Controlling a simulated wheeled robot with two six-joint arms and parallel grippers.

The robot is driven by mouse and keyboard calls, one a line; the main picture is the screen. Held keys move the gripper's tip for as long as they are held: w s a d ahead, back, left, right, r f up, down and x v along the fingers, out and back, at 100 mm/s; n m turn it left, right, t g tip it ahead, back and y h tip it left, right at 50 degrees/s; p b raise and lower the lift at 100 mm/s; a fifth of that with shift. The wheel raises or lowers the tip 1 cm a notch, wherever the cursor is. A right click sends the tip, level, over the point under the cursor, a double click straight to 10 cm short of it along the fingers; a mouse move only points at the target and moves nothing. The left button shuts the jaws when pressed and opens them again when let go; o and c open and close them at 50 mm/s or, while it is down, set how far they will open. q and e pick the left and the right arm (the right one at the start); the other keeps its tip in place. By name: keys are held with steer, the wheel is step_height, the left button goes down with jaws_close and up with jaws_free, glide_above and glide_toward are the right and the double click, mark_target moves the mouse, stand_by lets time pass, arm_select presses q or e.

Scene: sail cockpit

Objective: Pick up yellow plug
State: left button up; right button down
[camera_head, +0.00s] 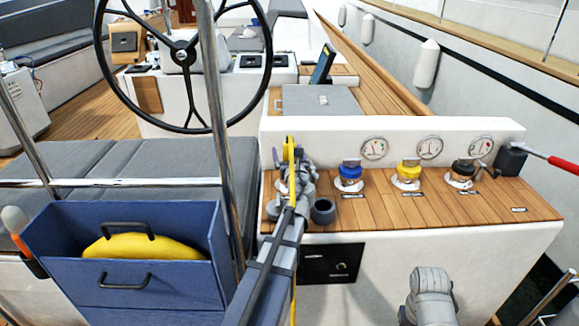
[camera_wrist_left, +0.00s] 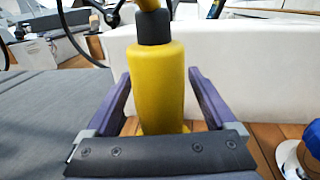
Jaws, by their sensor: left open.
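A yellow plug-like body (camera_wrist_left: 156,85) with a black collar stands upright in the left wrist view, between the two purple fingers of my left gripper (camera_wrist_left: 160,75). The fingers are open, with a visible gap on each side. In the head view my left gripper (camera_head: 299,178) is at the left end of the wooden panel, and a thin yellow part (camera_head: 291,158) shows there, mostly hidden by it. A round yellow cap (camera_head: 409,172) sits farther right on the panel.
A blue cap (camera_head: 350,174) and a dark cap (camera_head: 463,171) stand on the wooden panel (camera_head: 440,206). A dark cup (camera_head: 322,211) is close beside my left gripper. A steering wheel (camera_head: 184,60), metal posts and a blue box (camera_head: 130,270) holding something yellow are to the left.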

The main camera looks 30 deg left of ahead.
arm_select(q)
steer(key=shift+c, duration=0.3)
jaws_close()
stand_by(0.4)
